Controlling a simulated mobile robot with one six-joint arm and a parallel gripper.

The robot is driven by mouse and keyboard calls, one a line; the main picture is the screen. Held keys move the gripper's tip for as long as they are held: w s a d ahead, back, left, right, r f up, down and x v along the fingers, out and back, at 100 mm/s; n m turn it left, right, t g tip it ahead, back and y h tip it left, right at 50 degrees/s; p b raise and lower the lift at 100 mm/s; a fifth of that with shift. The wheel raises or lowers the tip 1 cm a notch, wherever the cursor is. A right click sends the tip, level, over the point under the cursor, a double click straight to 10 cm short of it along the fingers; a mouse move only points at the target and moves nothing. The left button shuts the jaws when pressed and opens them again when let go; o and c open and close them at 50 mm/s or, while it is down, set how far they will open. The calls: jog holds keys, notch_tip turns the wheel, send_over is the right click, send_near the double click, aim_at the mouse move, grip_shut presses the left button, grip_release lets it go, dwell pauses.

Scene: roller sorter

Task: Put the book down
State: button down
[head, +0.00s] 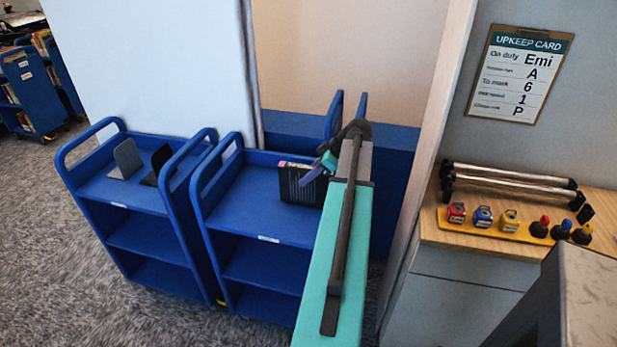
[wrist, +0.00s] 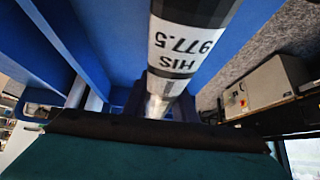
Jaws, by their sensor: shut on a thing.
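A dark book (head: 298,184) with a small pink mark at its top edge is upright at the top shelf of the middle blue cart (head: 243,205), near its right side. I cannot tell whether its lower edge touches the shelf. My gripper (head: 322,168) is shut on the book from the right; the teal arm hides part of the cart and the jaws. In the wrist view the book's spine (wrist: 185,45) shows a white label reading HIS 977.5, upside down. The fingertips are not clear there.
A left blue cart (head: 118,192) holds a grey bookend (head: 127,157) and a black bookend (head: 160,163). More blue cart parts (head: 290,124) stand behind. At right, a wooden counter (head: 440,222) holds metal rollers (head: 510,178) and several stamps; an upkeep card (head: 521,75) hangs above.

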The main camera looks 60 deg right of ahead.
jog(key=shift+f, duration=0.55)
jog(key=c, duration=1.4)
grip_release()
jog(key=shift+c, duration=0.2)
jog(key=b+v, duration=0.2)
jog(key=v, duration=1)
jog(key=shift+s, duration=0.1)
